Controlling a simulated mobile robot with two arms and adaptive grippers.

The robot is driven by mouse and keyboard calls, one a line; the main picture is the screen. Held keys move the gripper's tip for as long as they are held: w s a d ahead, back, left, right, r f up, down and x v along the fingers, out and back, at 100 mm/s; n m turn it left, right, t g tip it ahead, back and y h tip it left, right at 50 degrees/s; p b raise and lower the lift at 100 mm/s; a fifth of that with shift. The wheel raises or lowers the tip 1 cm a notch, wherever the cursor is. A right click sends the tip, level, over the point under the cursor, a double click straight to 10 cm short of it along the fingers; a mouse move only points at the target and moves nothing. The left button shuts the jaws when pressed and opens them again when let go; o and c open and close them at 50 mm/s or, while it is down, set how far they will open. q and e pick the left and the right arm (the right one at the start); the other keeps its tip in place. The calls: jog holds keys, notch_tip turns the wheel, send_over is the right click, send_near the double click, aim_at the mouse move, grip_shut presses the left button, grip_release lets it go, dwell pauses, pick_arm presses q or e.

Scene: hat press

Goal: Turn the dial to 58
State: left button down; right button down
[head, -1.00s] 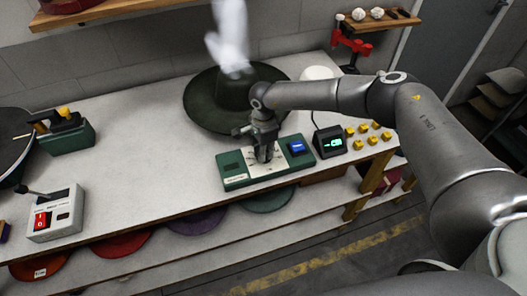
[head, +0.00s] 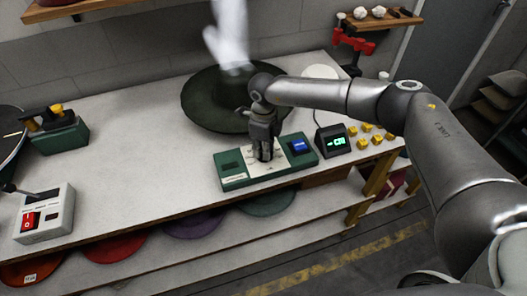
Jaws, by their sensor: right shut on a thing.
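A green control box (head: 234,182) lies on the workbench, with a white plate (head: 283,166) in its middle and a blue button (head: 299,146) at its right. My right gripper (head: 264,156) points down at the white plate and is shut on the dial there. The dial itself is mostly hidden by the fingers, so I cannot read its pointer. A small black display (head: 331,141) with green characters stands right of the box. Its characters are too small to read surely. My left gripper is not in view.
A dark green wide-brimmed hat (head: 205,104) sits behind the box, with white steam above it. Several yellow blocks (head: 377,139) lie at the right. A grey switch box (head: 43,213) with a red switch stands at the left. The bench (head: 140,165) between is clear.

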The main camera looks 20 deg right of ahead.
jog(key=m+b, duration=0.2)
jog(key=m, duration=0.4)
jog(key=shift+w, duration=0.1)
jog(key=m+b, duration=0.1)
jog(key=m, duration=0.3)
jog(key=shift+d, duration=0.1)
jog(key=shift+m+b, duration=0.35)
jog(key=shift+m, duration=1.05)
jog(key=shift+d, duration=0.1)
jog(key=c, duration=1.4)
grip_release()
jog(key=shift+r, duration=0.1)
notch_tip(320, 180, up, 12)
jog(key=shift+f, duration=0.1)
